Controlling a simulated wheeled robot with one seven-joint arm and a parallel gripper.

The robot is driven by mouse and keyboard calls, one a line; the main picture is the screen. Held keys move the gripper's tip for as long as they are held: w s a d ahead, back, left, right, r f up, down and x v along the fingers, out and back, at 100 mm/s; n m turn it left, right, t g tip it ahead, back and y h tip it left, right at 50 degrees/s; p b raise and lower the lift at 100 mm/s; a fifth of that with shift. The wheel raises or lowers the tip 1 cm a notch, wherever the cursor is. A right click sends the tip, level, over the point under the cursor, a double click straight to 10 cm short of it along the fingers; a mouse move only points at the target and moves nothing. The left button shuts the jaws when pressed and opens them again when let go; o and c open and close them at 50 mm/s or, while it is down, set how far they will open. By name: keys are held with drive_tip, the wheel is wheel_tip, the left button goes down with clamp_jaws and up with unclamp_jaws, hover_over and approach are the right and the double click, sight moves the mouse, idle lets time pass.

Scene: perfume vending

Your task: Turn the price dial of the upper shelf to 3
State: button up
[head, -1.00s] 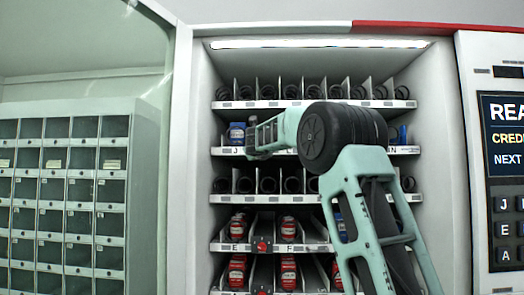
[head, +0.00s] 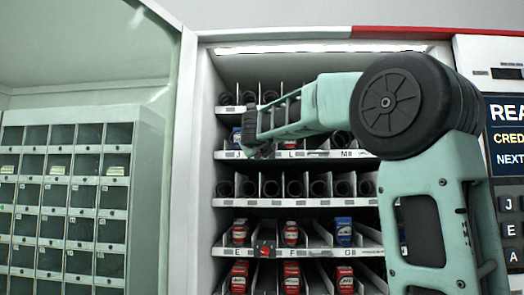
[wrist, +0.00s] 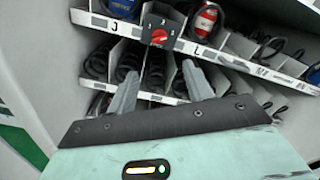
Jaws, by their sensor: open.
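The upper-shelf price dial (wrist: 159,36) is a red knob on a dark square plate, between labels J and L in the wrist view. Small white marks surround the knob; I cannot read its setting for certain. My gripper (wrist: 163,68) is open and empty, its two grey fingers spread below the dial in the picture, with the dial between their directions. The fingers appear apart from the dial. In the head view my gripper (head: 258,151) is in front of the J to M shelf (head: 330,154) and hides that dial.
A second red dial (head: 265,250) is on the lower shelf between E and F. Red cans (head: 291,233) and a blue can (head: 343,231) stand in that shelf's lanes. Coil shelves (head: 290,187) lie between. The cabinet's left wall (head: 205,150) is close to my gripper.

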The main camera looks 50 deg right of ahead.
drive_tip(key=shift+v, duration=1.7)
